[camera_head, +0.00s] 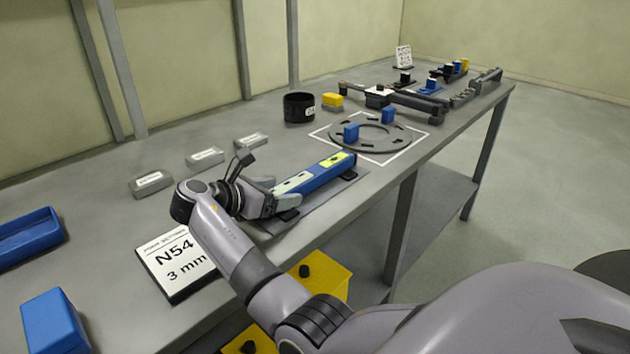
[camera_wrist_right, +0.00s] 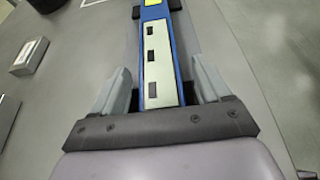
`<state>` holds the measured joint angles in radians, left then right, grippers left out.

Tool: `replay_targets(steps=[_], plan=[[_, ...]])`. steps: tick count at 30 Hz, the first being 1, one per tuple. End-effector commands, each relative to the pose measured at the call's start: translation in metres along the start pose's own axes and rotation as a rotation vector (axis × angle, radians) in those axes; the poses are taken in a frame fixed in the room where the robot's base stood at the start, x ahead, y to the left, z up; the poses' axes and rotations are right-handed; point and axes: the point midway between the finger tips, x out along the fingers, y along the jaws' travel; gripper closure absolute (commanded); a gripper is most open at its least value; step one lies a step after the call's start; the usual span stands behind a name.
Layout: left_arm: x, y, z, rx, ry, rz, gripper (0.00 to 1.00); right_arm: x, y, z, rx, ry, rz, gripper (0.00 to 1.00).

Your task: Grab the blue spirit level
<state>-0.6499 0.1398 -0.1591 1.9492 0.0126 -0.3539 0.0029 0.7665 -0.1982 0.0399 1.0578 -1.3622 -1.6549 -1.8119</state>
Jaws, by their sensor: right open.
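The blue spirit level (camera_head: 325,173) lies lengthwise on a grey holder near the table's front edge, with a pale strip and a yellow-green vial window on top. My right gripper (camera_head: 272,197) is at the near end of the level, its fingers on either side. In the right wrist view the level (camera_wrist_right: 159,62) runs up between the open fingers of the right gripper (camera_wrist_right: 158,88), with small gaps visible. The gripper's own body hides the level's near end. My left gripper is not in view.
Grey labelled blocks (camera_head: 205,158) lie behind the arm. A ring plate (camera_head: 370,134) with blue blocks, a black cup (camera_head: 299,107) and a blue tray (camera_head: 28,232) are on the table. A yellow box (camera_head: 322,280) is below.

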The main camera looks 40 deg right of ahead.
Motion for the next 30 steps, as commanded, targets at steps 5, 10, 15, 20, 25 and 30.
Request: replay_targets(steps=[5, 10, 15, 20, 25, 30], plan=[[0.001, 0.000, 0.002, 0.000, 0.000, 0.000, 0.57, -0.001, 0.000, -0.001, 0.000, 0.000, 0.000, 0.23], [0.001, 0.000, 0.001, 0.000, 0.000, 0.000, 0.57, -0.001, 0.000, -0.001, 0.000, 0.000, 0.000, 0.33], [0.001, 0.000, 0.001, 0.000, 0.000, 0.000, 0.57, -0.001, 0.000, -0.001, 0.000, 0.000, 0.000, 0.89], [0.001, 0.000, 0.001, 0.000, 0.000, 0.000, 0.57, -0.001, 0.000, 0.001, 0.003, -0.004, 0.001, 0.99], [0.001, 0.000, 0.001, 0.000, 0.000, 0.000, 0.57, -0.002, 0.000, 0.003, 0.003, -0.004, 0.001, 0.99], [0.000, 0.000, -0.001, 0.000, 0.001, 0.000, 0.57, -0.007, 0.001, 0.015, 0.005, -0.005, 0.001, 0.99]])
